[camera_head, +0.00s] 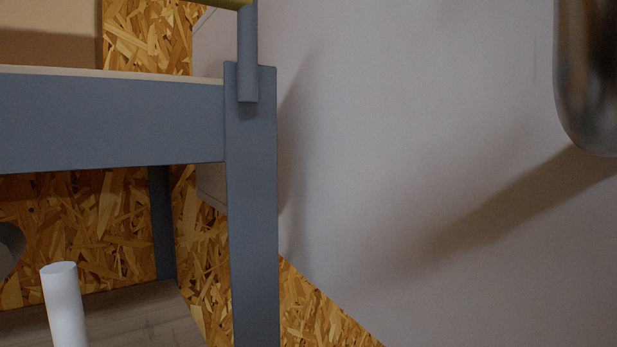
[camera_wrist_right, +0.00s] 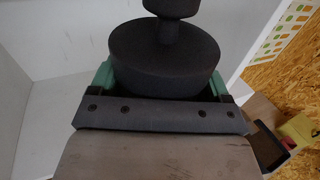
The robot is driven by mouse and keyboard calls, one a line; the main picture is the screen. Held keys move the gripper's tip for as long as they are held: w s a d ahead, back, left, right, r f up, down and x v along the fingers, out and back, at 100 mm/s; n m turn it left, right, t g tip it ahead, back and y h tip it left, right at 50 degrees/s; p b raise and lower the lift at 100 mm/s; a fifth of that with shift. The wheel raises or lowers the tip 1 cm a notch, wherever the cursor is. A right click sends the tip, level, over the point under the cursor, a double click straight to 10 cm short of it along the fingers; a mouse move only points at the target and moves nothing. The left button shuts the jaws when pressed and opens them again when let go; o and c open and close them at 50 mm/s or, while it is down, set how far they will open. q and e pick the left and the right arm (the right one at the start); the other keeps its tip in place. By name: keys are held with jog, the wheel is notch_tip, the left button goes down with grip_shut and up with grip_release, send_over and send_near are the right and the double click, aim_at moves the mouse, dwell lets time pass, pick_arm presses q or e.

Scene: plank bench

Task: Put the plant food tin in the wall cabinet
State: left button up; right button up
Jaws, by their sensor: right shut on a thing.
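My right gripper (camera_wrist_right: 160,82) shows in the right wrist view with its green fingers on either side of a dark grey round thing (camera_wrist_right: 166,50), probably the plant food tin. It is shut on this thing. The thing has a wide drum-like body, a narrow neck and a wider top cut off by the frame edge; no label shows. Pale walls, probably of the wall cabinet (camera_wrist_right: 55,42), stand to the left and right of the held thing. Its underside is hidden behind the gripper. My left gripper is in neither view.
In the head view a blue-grey bench frame (camera_head: 252,200) stands at the left before chipboard. A white cylinder (camera_head: 63,300) stands low left. In the wrist view, a yellow thing (camera_wrist_right: 298,129) lies at lower right.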

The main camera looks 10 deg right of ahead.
jog(key=w+a+f+p, duration=0.1)
jog(key=a+f, duration=0.2)
jog(key=w+a+f+p, duration=0.2)
jog(key=f, duration=0.1)
jog(key=w+a+f+p, duration=0.2)
jog(key=a+f, duration=0.1)
jog(key=shift+w+a+f, duration=0.15)
jog(key=shift+a+f, duration=0.15)
jog(key=shift+a, duration=0.05)
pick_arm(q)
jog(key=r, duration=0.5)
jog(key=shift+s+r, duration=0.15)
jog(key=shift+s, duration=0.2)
pick_arm(e)
jog(key=shift+w+f, duration=0.15)
jog(key=shift+f, duration=0.15)
jog(key=shift+a+f, duration=0.1)
jog(key=o, duration=1.2)
